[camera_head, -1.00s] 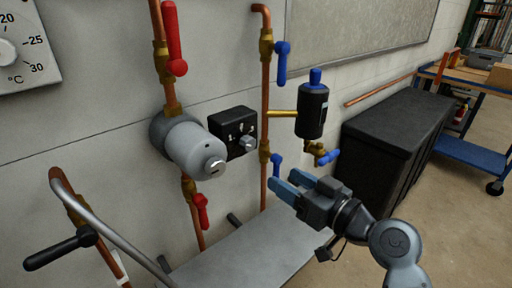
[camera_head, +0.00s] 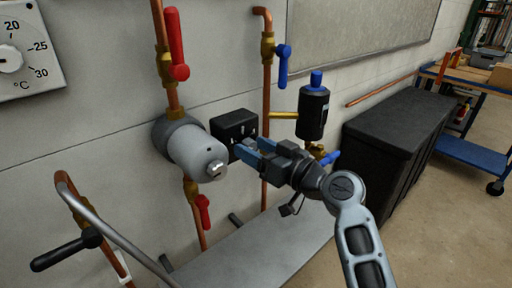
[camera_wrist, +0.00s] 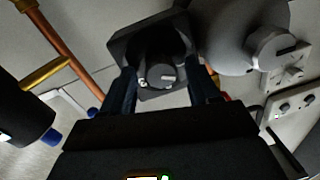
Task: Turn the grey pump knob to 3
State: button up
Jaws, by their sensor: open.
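The grey pump knob (camera_wrist: 160,75) sits on the front of a black control box (camera_head: 235,124) beside the round grey pump body (camera_head: 195,150). In the wrist view the knob shows between my two fingers, with a light mark on its face. My gripper (camera_head: 251,149) is open, its blue fingertips at the knob, one on each side. Whether the fingers touch the knob cannot be told. In the head view my gripper hides most of the knob and part of the box's face. The dial numbers are not readable in either view.
Copper pipes with red valve handles (camera_head: 175,45) and a blue handle (camera_head: 283,60) run beside the pump. A black cylinder with a blue cap (camera_head: 313,112) stands right of the box. A grey bench (camera_head: 240,255) lies below. A black chest (camera_head: 395,140) stands at the right.

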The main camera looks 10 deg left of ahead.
jog(key=c, duration=1)
